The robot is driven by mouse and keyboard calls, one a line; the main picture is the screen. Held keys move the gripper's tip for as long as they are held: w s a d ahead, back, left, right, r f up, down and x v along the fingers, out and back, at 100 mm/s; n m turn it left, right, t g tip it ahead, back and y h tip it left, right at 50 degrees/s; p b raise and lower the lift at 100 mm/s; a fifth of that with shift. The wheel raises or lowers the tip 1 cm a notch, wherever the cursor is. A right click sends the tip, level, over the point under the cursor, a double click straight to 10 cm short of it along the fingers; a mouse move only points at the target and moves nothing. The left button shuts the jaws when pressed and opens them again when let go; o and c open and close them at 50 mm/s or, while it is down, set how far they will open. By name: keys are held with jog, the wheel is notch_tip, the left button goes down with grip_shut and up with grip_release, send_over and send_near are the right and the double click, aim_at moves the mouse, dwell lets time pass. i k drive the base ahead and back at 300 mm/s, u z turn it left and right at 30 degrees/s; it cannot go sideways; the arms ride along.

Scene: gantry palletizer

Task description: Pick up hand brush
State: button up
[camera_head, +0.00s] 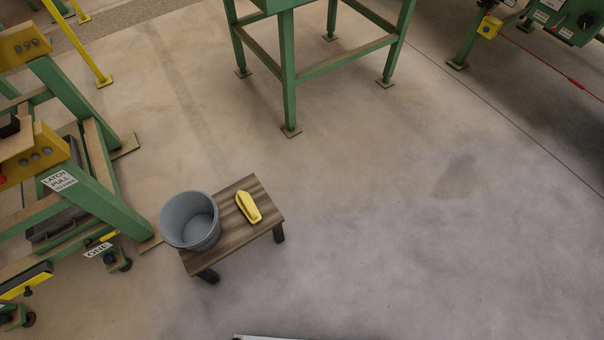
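A yellow hand brush (248,207) lies on a small wooden stool (232,237), towards the right part of its top. It has a dark part along its left side. A grey bucket (191,220) stands on the left part of the same stool, a short gap from the brush. The bucket's visible inside looks empty. My gripper is not in view.
A green machine frame (85,185) with yellow parts stands close on the left of the stool. A green table frame (289,75) stands behind, with more green machinery (565,18) at the top right. The floor (400,230) right of the stool is clear.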

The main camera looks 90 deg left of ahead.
aim_at(244, 201)
jog(key=z, duration=0.1)
jog(key=i, duration=0.3)
jog(key=u, duration=3.35)
jog(key=i, duration=0.95)
jog(key=z, duration=0.25)
jog(key=k, duration=0.75)
jog(key=u, duration=0.25)
